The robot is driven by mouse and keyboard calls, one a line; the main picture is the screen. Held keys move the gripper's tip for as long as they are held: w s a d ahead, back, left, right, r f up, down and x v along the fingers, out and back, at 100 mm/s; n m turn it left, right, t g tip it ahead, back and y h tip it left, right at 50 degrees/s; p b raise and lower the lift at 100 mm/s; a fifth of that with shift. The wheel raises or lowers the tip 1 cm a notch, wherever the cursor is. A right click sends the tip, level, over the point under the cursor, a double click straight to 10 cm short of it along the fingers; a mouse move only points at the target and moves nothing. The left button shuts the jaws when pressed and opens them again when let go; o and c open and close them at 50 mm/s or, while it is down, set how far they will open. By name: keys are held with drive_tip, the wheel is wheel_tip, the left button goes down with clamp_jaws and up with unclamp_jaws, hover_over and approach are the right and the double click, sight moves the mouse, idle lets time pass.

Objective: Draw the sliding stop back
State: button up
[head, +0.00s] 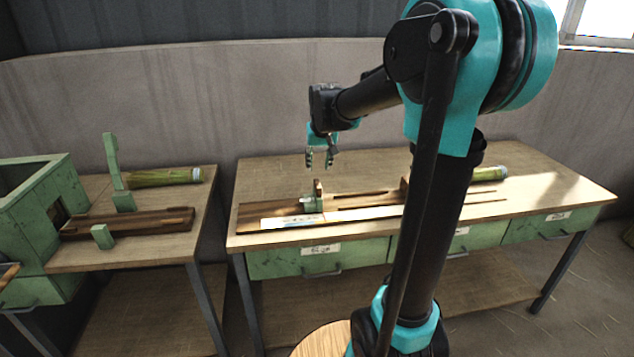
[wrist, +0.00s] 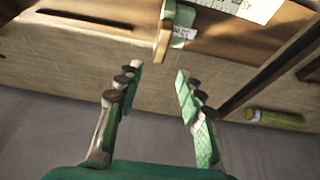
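The sliding stop (head: 312,202) is a small green block with an upright wooden piece. It sits toward the left end of a long dark wooden board (head: 262,212) on the middle bench. In the wrist view, the stop (wrist: 180,22) is at the top centre, with its wooden piece standing beside the green part and a small label on it. My gripper (head: 319,165) hangs above the stop, fingers pointing down, apart from it. In the wrist view my gripper (wrist: 158,72) is open, with nothing between the fingers.
A white scale strip (head: 290,222) lies along the board's front. A brown block (head: 404,186) stands farther right, partly behind my arm. A bamboo-like bundle (head: 490,173) lies at the back right. A left bench holds a green box (head: 30,240) and another bundle (head: 165,177).

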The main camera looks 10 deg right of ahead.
sight(317, 181)
drive_tip(key=x, duration=0.9)
drive_tip(key=shift+w+f, duration=0.15)
drive_tip(key=shift+f, duration=0.25)
drive_tip(key=shift+c, duration=0.3)
clamp_jaws()
